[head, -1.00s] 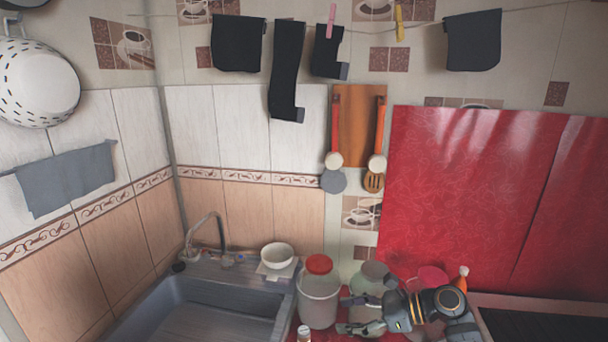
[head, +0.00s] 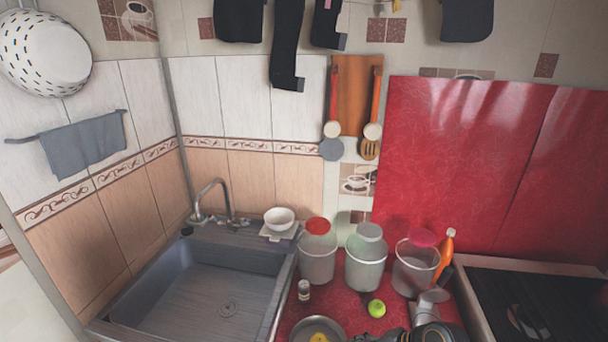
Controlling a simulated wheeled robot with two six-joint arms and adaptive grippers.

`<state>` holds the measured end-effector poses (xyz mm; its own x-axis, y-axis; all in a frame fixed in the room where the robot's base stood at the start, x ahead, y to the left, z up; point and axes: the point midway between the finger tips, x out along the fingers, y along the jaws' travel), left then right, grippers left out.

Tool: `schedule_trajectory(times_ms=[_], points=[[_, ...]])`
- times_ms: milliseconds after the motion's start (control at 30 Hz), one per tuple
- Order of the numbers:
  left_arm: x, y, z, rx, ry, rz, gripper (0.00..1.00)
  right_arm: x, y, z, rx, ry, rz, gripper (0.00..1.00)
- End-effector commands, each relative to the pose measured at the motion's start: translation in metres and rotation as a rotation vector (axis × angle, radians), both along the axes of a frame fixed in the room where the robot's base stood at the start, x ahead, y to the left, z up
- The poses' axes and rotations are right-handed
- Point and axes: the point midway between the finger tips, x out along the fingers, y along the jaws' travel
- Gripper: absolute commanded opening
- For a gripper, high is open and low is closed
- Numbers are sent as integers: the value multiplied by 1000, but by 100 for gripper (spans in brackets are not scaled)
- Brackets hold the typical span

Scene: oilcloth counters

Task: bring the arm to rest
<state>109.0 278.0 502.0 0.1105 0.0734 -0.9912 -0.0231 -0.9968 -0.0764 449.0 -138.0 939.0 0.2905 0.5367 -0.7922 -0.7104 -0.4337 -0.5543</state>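My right gripper (head: 376,335) shows only as dark parts at the bottom edge of the head view, right of the grey dish. Its fingers are mostly cut off by the frame, so I cannot tell whether it is open or shut. No object is visibly held in the part that shows. My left gripper is not in view.
Three jars, red-lidded (head: 317,255), pale-lidded (head: 366,262) and pink-lidded (head: 415,265), stand along the back of the red counter. A small bottle (head: 304,290), a green fruit (head: 377,308) and a grey dish (head: 336,325) are in front. The sink (head: 200,290) is left, the stove (head: 520,300) right.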

Motion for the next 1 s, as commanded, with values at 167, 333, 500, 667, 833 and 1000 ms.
schedule_trajectory(times_ms=[167,333,500,667,833,1000], points=[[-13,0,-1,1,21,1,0,-49,-28,-22,-318,-156,263,60],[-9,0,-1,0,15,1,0,-86,-57,-24,-573,-235,496,60],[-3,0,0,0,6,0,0,-117,-83,-18,-776,-259,704,60],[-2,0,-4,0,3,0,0,-137,-105,-21,-911,-248,865,60],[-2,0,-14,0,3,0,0,-126,-108,-79,-899,-231,861,60],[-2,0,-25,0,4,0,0,-123,-114,-144,-887,-209,864,60]])
